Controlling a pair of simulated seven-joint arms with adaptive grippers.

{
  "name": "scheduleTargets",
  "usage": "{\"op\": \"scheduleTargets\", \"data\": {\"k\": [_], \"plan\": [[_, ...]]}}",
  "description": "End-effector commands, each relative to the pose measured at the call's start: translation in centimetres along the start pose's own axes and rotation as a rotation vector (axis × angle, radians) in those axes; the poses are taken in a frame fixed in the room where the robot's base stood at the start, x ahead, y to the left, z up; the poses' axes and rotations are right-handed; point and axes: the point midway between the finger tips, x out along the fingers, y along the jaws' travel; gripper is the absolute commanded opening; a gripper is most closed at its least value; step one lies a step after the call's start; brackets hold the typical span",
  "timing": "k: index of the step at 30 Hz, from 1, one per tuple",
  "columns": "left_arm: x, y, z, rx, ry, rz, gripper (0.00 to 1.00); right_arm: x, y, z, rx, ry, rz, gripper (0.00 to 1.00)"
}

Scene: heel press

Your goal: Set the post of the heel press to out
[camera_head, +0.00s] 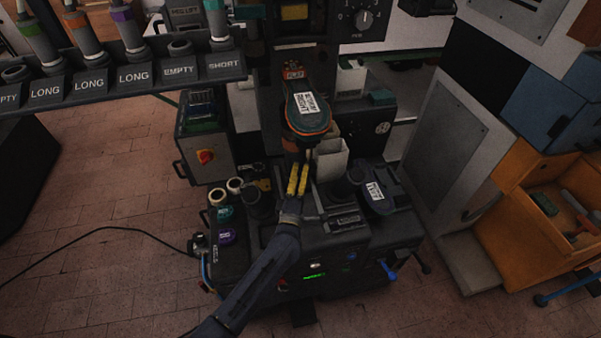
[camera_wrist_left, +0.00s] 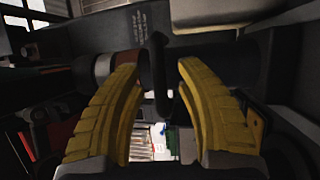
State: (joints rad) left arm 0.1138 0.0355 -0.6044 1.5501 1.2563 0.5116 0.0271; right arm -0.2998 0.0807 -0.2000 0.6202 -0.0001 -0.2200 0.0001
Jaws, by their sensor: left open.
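The heel press (camera_head: 330,240) is a dark machine in the middle of the head view. A shoe-shaped part with an orange edge and a white label (camera_head: 308,105) sits sole-up high on it. My left gripper (camera_head: 298,180) has yellow fingers and is open just below that part, over the front of the press. In the left wrist view the open fingers (camera_wrist_left: 155,80) stand on both sides of a dark upright bar (camera_wrist_left: 159,75), with a dark horizontal cylinder behind. I cannot tell whether the fingers touch the bar, nor which piece is the post. My right gripper is not in view.
A rack (camera_head: 125,75) with labelled slots, some holding coloured-top pieces, hangs at the upper left. A grey box with a red knob (camera_head: 205,157) stands left of the press. A second labelled dark part (camera_head: 375,190) lies at right. An orange drawer (camera_head: 545,200) is farther right.

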Motion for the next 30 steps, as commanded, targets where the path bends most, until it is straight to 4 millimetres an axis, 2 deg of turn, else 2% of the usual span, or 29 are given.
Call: {"op": "scheduleTargets", "data": {"k": [14, 23, 30], "plan": [[0.55, 0.02, 0.02, -0.001, 0.000, 0.000, 0.37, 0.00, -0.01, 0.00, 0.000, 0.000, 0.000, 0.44], [0.53, 0.01, 0.02, -0.001, 0.000, 0.000, 0.02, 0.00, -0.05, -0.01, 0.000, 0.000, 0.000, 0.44], [0.53, 0.01, 0.02, -0.001, 0.000, 0.000, 0.00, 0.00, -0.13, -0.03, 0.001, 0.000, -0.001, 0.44]]}}
